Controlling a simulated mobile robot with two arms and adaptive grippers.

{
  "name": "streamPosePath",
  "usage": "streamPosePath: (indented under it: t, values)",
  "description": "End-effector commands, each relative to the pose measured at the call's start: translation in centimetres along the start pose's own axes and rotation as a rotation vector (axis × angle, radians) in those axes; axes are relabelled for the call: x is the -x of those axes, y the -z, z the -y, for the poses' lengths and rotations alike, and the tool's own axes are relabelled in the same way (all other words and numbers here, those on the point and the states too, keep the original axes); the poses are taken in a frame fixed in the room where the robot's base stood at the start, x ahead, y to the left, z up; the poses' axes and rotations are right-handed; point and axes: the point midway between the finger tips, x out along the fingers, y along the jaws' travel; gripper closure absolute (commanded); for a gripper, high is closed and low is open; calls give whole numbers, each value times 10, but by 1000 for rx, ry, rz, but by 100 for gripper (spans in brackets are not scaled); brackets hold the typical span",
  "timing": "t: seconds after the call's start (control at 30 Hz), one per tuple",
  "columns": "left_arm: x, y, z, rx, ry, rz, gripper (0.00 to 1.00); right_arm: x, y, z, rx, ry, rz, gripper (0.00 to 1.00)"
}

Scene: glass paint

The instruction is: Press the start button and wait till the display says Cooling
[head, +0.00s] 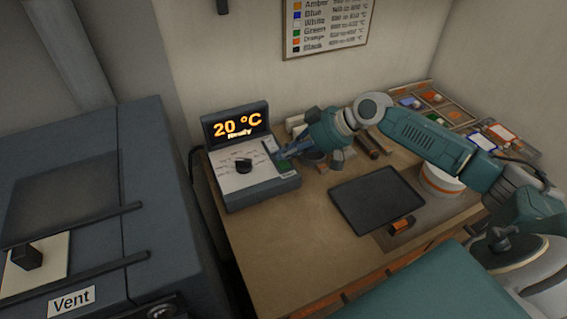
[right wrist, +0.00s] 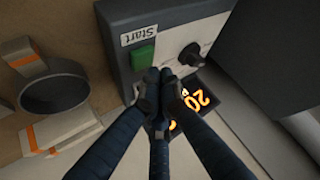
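The control box (head: 262,180) stands at the back left of the table. Its display (head: 237,125) reads "20 °C Ready" in orange. A black knob (head: 243,165) sits on its sloped face; the knob also shows in the right wrist view (right wrist: 190,54). The green start button (right wrist: 143,56) is beside a "Start" label (right wrist: 139,34) in the right wrist view. My right gripper (head: 283,154) is over the right side of the box. In the right wrist view its fingertips (right wrist: 163,80) are together, just beside the green button; contact cannot be told. My left gripper is not in view.
A dark cabinet labelled "Vent" (head: 72,301) stands at the left. A white container with an orange band (head: 440,182) and a tray of coloured pieces (head: 492,137) are at the right.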

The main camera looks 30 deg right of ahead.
Motion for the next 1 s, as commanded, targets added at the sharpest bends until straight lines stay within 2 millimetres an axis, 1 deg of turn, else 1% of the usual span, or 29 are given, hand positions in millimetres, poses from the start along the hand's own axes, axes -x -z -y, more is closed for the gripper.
streamPosePath:
  t: [0.23,0.5,1.0]
  values:
    - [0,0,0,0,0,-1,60,-1,-1,0,0,0,0,100]
    - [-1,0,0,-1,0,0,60,-6,-6,-2,-1,1,0,100]
    - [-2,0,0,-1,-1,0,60,-7,-7,-3,0,0,0,100]
